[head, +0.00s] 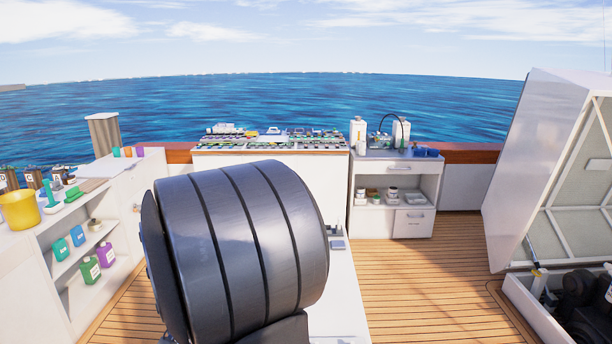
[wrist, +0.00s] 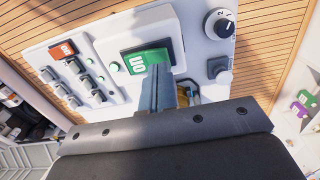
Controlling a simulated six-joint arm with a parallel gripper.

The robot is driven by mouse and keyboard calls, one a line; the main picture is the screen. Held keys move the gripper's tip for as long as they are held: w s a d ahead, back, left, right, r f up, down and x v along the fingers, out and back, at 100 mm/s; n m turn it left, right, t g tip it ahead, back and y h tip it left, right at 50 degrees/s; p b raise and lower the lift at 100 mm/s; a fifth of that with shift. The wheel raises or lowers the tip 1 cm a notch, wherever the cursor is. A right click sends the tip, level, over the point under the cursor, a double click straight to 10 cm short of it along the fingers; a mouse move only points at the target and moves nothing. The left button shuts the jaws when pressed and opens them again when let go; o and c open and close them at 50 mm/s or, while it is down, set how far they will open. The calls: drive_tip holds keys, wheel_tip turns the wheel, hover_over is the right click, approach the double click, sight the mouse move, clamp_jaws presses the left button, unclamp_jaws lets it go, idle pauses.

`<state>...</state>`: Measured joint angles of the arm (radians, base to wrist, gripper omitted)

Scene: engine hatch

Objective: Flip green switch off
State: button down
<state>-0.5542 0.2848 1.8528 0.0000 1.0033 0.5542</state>
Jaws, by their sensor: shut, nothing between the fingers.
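The green switch (wrist: 146,61) sits in a white raised housing on a pale control panel (wrist: 196,50) in the wrist view. White lettering shows on its face, upside down in this view; its tilt is hard to judge. My gripper (wrist: 159,74) is shut and empty, with its fingertips at the near edge of the green switch, covering part of it. I cannot tell whether they touch it. In the head view my dark arm hides the gripper and the switch.
In the head view, a white cabinet (head: 405,172) stands behind and an open hatch (head: 555,160) stands right.

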drive_tip(key=shift+f, duration=0.9)
drive_tip(key=shift+r, duration=3.55)
drive_tip(key=shift+f, duration=0.1)
wheel_tip(320, 180, down, 7)
drive_tip(key=shift+r, duration=0.1)
drive_tip(key=shift+r, duration=0.1)
